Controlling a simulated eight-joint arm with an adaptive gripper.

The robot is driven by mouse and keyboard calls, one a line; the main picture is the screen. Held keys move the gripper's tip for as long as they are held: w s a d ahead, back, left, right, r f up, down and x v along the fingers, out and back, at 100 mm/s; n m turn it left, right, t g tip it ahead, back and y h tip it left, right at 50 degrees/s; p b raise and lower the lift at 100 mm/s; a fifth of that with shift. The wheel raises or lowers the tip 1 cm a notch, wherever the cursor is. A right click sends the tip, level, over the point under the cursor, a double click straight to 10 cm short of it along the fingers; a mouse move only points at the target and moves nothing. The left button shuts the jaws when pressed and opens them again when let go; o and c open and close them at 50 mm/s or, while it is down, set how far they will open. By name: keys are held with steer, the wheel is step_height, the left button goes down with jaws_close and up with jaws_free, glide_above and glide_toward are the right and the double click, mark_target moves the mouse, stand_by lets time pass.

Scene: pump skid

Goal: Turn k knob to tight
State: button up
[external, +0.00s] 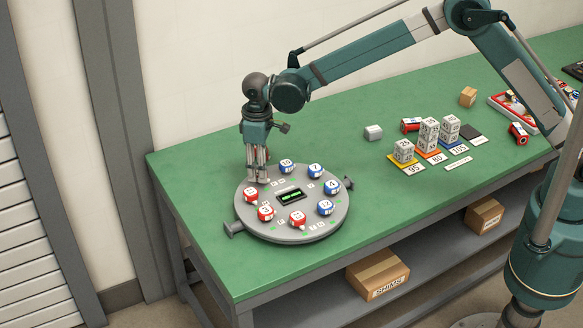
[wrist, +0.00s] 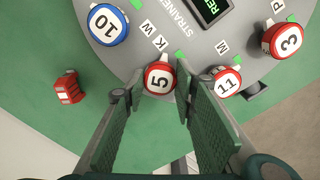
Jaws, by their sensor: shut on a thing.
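A round grey plate (external: 244,222) carries a ring of red and blue numbered knobs around a small lit display (external: 291,196). My gripper (external: 258,179) points down at the plate's far left rim. In the wrist view, the fingers of my gripper (wrist: 163,88) are shut on a red knob numbered 5 (wrist: 159,77). In the external view the fingers hide this knob.
A blue knob 10 (wrist: 108,24) and red knob 11 (wrist: 226,82) flank the held knob closely. Red knob 3 (wrist: 288,40) is farther right. A small red object (wrist: 68,88) lies on the green table beside the plate. Grey number blocks (external: 428,134) stand farther right.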

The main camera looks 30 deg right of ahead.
steer(key=m+b, duration=0.1)
steer(key=m, duration=0.4)
steer(key=shift+m, duration=0.4)
steer(key=o, duration=0.9)
steer(key=shift+r+b, duration=0.1)
steer(key=shift+b, duration=0.2)
step_height(320, 180, up, 12)
stand_by(0.4)
stand_by(0.5)
